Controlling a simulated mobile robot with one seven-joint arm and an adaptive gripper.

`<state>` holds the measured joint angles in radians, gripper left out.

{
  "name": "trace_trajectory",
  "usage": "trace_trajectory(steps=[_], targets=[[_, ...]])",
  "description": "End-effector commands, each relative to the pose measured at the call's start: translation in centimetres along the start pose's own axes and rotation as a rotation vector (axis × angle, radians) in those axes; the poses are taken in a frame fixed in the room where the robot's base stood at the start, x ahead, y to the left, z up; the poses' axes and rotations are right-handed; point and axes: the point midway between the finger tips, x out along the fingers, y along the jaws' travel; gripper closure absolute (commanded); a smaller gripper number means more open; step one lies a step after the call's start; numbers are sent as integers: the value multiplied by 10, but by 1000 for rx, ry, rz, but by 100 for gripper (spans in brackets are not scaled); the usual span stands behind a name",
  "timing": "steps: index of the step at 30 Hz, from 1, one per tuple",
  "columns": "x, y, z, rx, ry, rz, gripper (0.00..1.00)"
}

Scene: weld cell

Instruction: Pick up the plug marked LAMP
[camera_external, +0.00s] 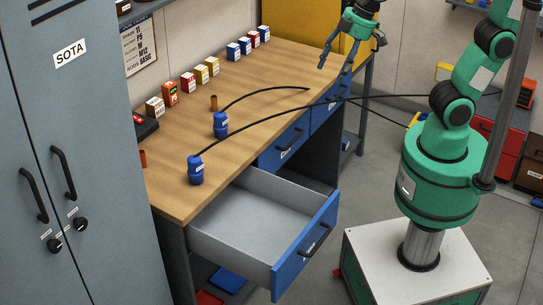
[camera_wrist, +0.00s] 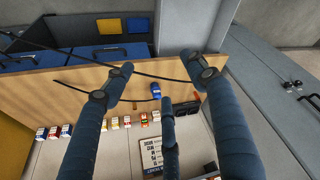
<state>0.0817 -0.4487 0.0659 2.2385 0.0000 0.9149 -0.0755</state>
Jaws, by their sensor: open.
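Two blue plugs with black cables stand on the wooden bench (camera_external: 262,92): a near plug (camera_external: 196,171) by the front edge and a far plug (camera_external: 220,125) further along. Each has a white label too small to read, so I cannot tell which is LAMP. My gripper (camera_external: 345,62) is open and empty, high by the bench's far end, apart from both plugs. In the wrist view my gripper's fingers (camera_wrist: 157,82) are spread, with one blue plug (camera_wrist: 156,90) showing between them. The other plug is not visible there; a finger may hide it.
An open grey drawer (camera_external: 255,207) juts out below the bench's near end. Several small boxes (camera_external: 188,82) line the back of the bench. A brown cylinder (camera_external: 213,103) stands near the far plug. A tall grey locker (camera_external: 85,150) is at left. One long cable (camera_external: 375,97) crosses open air.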

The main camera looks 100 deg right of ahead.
Motion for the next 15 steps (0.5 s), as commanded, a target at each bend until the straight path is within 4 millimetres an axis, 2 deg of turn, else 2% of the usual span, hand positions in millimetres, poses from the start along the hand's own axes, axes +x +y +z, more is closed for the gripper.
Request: trace_trajectory(steps=[1,3,15], targets=[[-1,5,-15,2,-15,2,43],[1,11,-32,4,-30,4,43],[31,53,-122,6,-119,11,43]])
